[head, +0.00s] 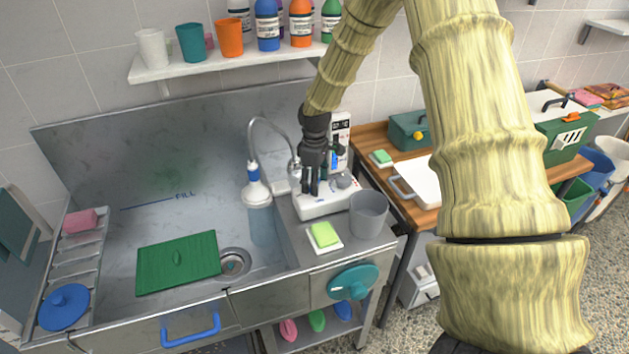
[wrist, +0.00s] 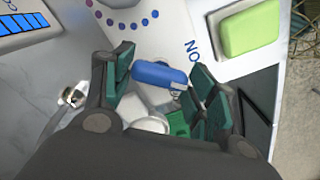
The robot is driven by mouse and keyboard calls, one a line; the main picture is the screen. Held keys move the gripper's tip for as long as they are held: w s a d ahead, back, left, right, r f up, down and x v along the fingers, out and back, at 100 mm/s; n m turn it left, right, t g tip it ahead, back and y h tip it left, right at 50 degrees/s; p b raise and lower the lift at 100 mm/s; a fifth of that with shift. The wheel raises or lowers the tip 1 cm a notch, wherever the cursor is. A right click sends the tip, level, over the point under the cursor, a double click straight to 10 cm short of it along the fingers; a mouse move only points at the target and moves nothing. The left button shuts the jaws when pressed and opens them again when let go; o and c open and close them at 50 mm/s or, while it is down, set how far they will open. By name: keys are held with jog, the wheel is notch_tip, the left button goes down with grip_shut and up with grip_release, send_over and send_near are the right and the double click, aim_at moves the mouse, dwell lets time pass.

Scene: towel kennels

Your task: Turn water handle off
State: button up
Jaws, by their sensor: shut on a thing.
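The water handle (wrist: 158,74), a blue lever on a pale round base, lies between my fingers in the wrist view. It sits on a pale panel with a dotted dial and dark lettering that looks like "ON". My gripper (wrist: 160,88) is shut on the handle, with a green finger pad at each side. In the head view my gripper (head: 311,188) points down over a white unit (head: 318,206) at the right of the sink; it mostly hides the handle there. The curved tap (head: 262,122) with a blue-and-white spray head (head: 255,187) stands left of it.
A grey cup (head: 368,213) and a green sponge (head: 324,234) stand close in front of the unit. The sink holds a green board (head: 178,262). A shelf (head: 225,62) with cups and bottles hangs above. A wooden table (head: 382,141) stands at the right.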

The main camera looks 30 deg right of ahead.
jog(key=m, duration=0.5)
jog(key=shift+w+m, duration=0.1)
jog(key=shift+m, duration=0.2)
jog(key=shift+r+m, duration=0.1)
jog(key=shift+m, duration=1.9)
jog(key=o, duration=0.8)
jog(key=shift+o, duration=1.1)
notch_tip(320, 180, up, 12)
